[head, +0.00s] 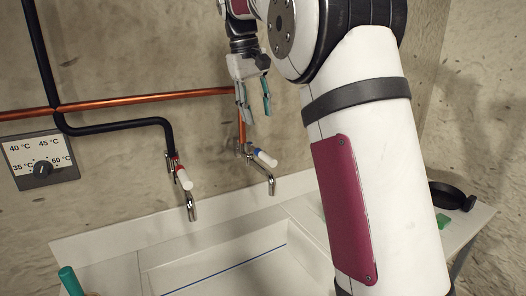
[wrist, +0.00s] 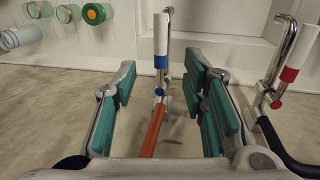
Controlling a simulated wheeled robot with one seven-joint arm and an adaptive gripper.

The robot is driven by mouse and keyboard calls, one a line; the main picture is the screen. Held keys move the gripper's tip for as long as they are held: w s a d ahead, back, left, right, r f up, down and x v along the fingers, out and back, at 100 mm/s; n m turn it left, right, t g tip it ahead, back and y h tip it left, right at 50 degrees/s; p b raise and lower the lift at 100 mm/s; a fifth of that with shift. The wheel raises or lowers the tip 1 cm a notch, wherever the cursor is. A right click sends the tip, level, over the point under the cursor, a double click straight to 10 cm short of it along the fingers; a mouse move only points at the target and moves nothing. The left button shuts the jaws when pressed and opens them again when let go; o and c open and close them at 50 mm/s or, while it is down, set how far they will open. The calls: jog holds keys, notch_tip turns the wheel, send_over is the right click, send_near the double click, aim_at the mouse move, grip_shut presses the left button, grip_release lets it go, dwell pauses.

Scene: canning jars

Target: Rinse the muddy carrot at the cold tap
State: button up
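The cold tap (head: 262,160), with a white lever and a blue mark, is on the wall at the copper pipe. In the wrist view the same tap (wrist: 161,58) shows between my fingers. The hot tap (head: 182,178), with a white lever and a red mark, is to its left on a black pipe. It also shows at the right of the wrist view (wrist: 284,85). My gripper (head: 256,108) is above the cold tap, teal pads apart, with nothing between them. It also shows open in the wrist view (wrist: 162,100). I see no carrot in either view.
A white sink (head: 215,250) lies below the taps. A dial panel (head: 41,160) is on the left wall. A black pan (head: 450,196) stands at the right. A green object (head: 70,281) is at lower left. Several jars (wrist: 68,13) stand at upper left in the wrist view.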

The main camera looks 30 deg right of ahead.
aim_at(266, 155)
jog(key=f, duration=0.4)
jog(key=d+f+p, duration=0.1)
jog(key=f, duration=0.3)
jog(key=d+f, duration=0.1)
jog(key=f, duration=0.2)
jog(key=shift+s+d+f, duration=0.1)
jog(key=shift+d+f, duration=0.05)
jog(key=shift+f, duration=0.25)
jog(key=shift+c, duration=0.3)
grip_shut()
